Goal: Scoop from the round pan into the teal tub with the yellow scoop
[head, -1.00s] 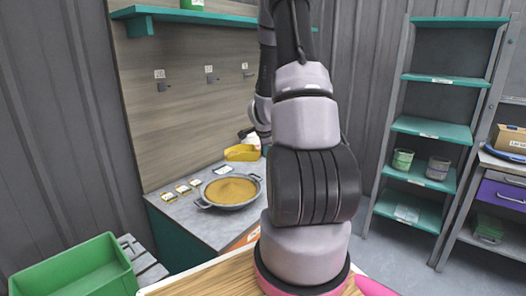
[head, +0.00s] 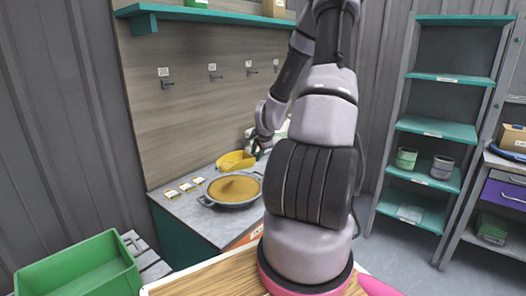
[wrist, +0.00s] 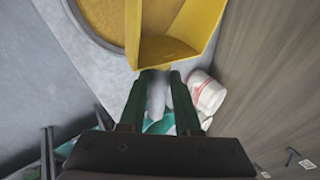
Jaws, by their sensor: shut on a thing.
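The round pan (head: 232,203) stands on the grey worktop and holds a heap of brown powder (head: 236,187). The yellow scoop (head: 236,160) is just behind the pan in the head view. In the wrist view the scoop (wrist: 180,20) points away from me, with its bowl beside the pan's rim and no powder visible in the part I see. My gripper (wrist: 160,80) is shut on the scoop's handle; it also shows in the head view (head: 262,148). A teal surface (wrist: 163,125) shows below the fingers, possibly the tub, mostly hidden.
A white container with red stripes (wrist: 207,92) stands right of my gripper, near the wooden back panel (head: 200,110). Small cards (head: 185,187) lie left of the pan. A green crate (head: 85,270) is at lower left. Teal shelves (head: 435,130) stand at right.

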